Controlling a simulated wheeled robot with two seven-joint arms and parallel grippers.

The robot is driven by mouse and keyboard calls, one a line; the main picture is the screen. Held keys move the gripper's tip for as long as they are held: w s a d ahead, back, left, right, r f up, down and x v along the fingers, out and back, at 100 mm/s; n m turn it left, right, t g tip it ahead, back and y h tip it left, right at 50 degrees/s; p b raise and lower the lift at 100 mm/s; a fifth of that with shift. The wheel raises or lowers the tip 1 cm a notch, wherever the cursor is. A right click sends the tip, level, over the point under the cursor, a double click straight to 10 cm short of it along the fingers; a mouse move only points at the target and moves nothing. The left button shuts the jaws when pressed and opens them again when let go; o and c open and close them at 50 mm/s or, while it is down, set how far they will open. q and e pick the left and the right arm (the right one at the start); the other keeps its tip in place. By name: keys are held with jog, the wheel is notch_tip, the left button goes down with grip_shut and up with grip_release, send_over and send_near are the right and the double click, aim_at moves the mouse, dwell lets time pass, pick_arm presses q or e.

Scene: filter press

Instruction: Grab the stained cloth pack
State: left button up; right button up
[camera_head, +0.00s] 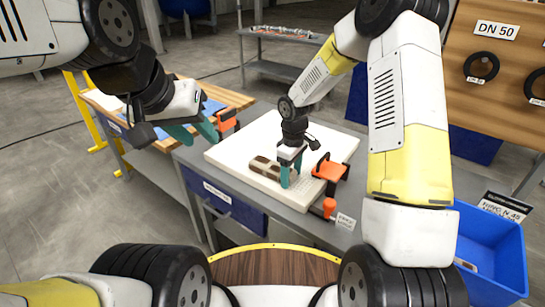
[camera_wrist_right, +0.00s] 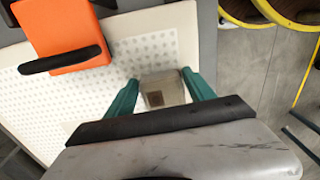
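The stained cloth pack (camera_head: 263,168), a small beige and brown bundle, lies on the white perforated board (camera_head: 235,160). My right gripper (camera_head: 290,178) points down over the pack's right end. In the right wrist view the pack (camera_wrist_right: 163,90) shows between the two teal fingers of my right gripper (camera_wrist_right: 160,85). Narrow gaps seem to show beside it, so the fingers look open around it; contact is not clear. My left gripper (camera_head: 198,132) is in the air left of the board, its teal fingers apart and nothing visible between them.
An orange clamp-like part (camera_head: 330,172) stands on the board's right edge, close to my right gripper; it also shows in the wrist view (camera_wrist_right: 62,35). A wooden-topped bench (camera_head: 150,145) is at left. A blue bin (camera_head: 490,245) is at right.

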jog(key=c, duration=1)
